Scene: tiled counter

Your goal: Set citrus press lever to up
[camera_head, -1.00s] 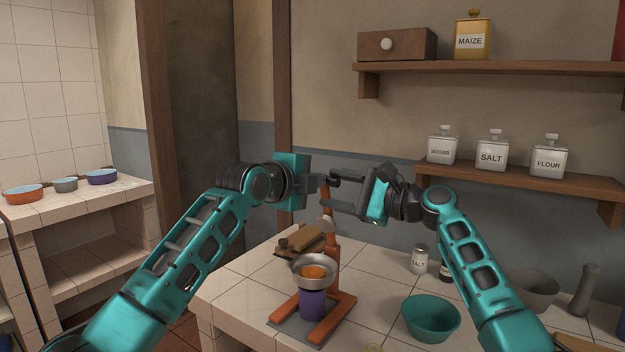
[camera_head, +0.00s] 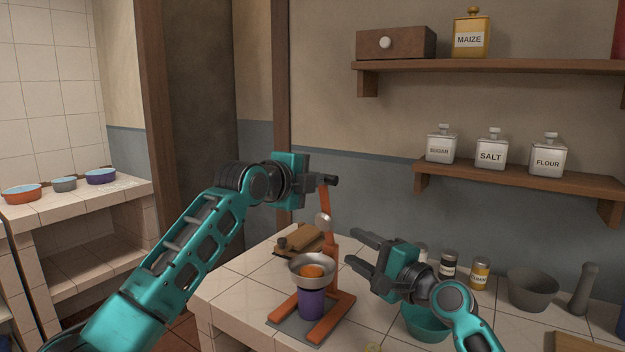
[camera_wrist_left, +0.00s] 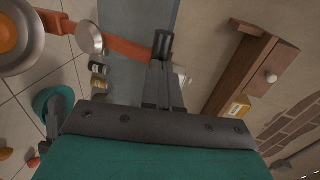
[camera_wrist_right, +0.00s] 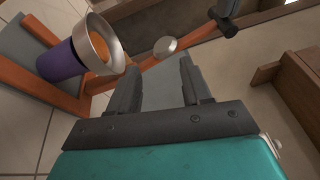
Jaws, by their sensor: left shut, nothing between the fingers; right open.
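The citrus press (camera_head: 332,262) stands on the tiled counter, with an orange frame and a metal bowl (camera_head: 299,266) holding an orange half. Its orange lever (camera_head: 326,203) points up and ends in a black handle (camera_head: 331,180). The lever also shows in the left wrist view (camera_wrist_left: 125,48). My left gripper (camera_head: 316,184) is shut and empty, its fingertips right beside the handle; I cannot tell whether they touch it. The handle is close to the fingertips in the left wrist view (camera_wrist_left: 163,45). My right gripper (camera_head: 352,250) is open and empty, lower and right of the lever, apart from the press.
A purple cup (camera_head: 311,303) sits under the bowl. A wooden board (camera_head: 305,240) lies behind the press. A teal bowl (camera_head: 425,325), several small jars and a grey mortar (camera_head: 532,288) stand to the right. A shelf with canisters (camera_head: 520,180) is on the wall behind.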

